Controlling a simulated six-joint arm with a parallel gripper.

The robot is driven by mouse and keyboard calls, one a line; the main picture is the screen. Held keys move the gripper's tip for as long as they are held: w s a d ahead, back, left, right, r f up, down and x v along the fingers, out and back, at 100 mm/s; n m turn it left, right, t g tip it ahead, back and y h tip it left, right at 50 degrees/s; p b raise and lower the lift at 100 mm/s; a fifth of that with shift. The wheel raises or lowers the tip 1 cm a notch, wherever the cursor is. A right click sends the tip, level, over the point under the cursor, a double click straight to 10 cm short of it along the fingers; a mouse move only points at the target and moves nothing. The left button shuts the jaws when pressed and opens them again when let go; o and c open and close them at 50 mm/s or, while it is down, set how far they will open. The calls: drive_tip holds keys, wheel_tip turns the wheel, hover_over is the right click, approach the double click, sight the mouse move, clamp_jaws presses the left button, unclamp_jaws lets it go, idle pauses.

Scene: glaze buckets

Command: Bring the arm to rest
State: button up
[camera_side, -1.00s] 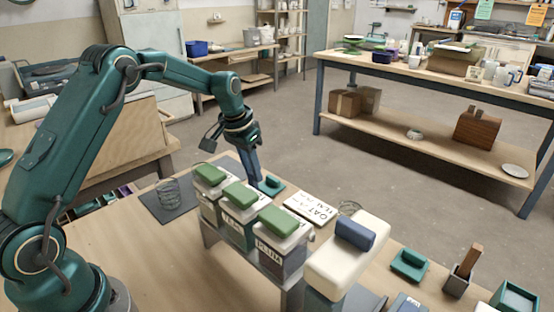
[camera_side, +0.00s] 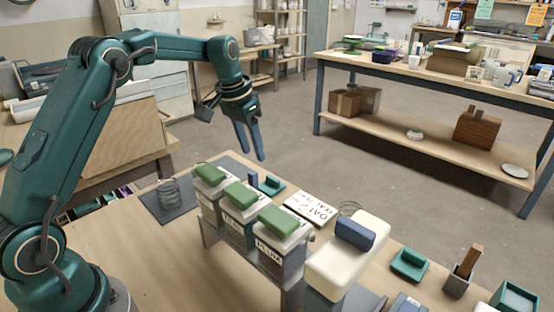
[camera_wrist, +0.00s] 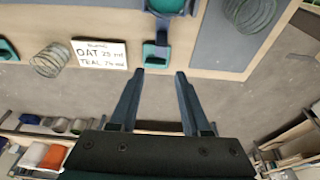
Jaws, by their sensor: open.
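My gripper (camera_side: 252,155) hangs empty above the back edge of the worktable, fingers pointing down and apart. In the wrist view its two fingers (camera_wrist: 160,74) are spread with nothing between them. Below it in the side view, a small teal holder (camera_side: 271,186) with an upright blue piece (camera_side: 253,180) stands on the table, clear of the fingers. The teal holder also shows in the wrist view (camera_wrist: 155,55), just beyond the fingertips.
The air around my gripper is clear.

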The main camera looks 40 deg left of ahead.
drive_tip(key=shift+r, duration=0.45)
drive_tip(key=s+d+r+m+t, duration=0.1)
drive_tip(key=s+d+r+t, duration=0.2)
drive_tip(key=s+d+r, duration=0.7)
drive_tip(key=s+f, duration=0.3)
drive_tip(key=s, duration=0.4)
drive_tip(key=s+f, duration=0.3)
drive_tip(key=s, duration=0.4)
drive_tip(key=shift+s+d+f+n, duration=0.3)
drive_tip(key=shift+s+f+n, duration=0.05)
drive_tip(key=shift+n, duration=0.05)
